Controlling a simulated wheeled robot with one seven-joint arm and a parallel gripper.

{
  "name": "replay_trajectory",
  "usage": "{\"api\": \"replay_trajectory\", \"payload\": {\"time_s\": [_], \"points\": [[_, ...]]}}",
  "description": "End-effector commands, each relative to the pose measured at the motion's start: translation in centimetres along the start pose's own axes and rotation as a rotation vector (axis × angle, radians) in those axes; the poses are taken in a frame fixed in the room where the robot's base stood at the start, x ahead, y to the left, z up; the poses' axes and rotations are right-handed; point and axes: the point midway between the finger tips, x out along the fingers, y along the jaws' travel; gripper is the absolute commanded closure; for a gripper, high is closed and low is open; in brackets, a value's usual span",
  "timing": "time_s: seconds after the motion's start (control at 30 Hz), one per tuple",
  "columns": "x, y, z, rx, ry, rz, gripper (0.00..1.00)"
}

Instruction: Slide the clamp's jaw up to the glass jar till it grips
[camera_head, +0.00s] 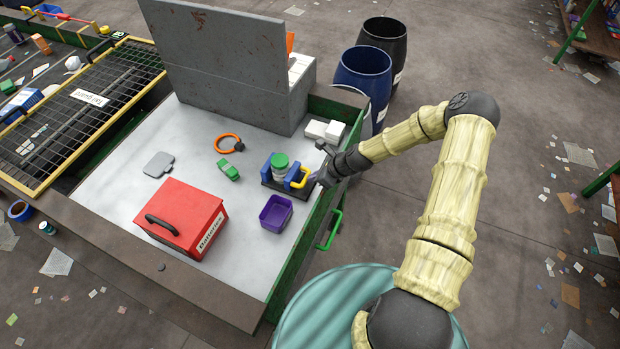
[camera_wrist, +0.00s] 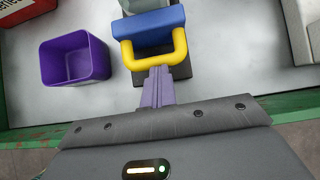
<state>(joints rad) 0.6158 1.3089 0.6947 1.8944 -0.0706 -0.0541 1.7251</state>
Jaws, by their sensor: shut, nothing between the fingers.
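The clamp has a dark base, a blue jaw (camera_head: 267,165) on the far side and a blue sliding jaw (camera_head: 292,177) with a yellow handle (camera_head: 303,179) on the near side. The glass jar (camera_head: 279,173) with a green lid stands upright between the jaws. I cannot tell whether the sliding jaw touches it. The sliding jaw (camera_wrist: 150,22) and yellow handle (camera_wrist: 152,60) fill the top middle of the wrist view. My gripper (camera_wrist: 160,72) is shut and empty, its purple fingertips at the handle's outer bar; contact is unclear. It also shows in the head view (camera_head: 315,180).
A purple bin (camera_head: 264,216) stands left of the clamp, with a red batteries box (camera_head: 170,225) beyond. A green item (camera_head: 229,170), an orange ring (camera_head: 222,138) and white blocks (camera_head: 325,131) lie on the table. A green rim (camera_head: 315,225) edges it.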

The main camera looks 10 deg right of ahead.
Motion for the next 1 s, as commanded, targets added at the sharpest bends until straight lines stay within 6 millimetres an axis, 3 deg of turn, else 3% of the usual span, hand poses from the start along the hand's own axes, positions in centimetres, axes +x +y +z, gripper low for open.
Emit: {"api": "replay_trajectory", "payload": {"time_s": [0.47,1.0], "points": [[-0.1,0.3,0.7,-0.007,-0.009,0.006,1.0],[-7.9,-0.1,1.4,-0.017,-0.006,0.012,1.0]]}}
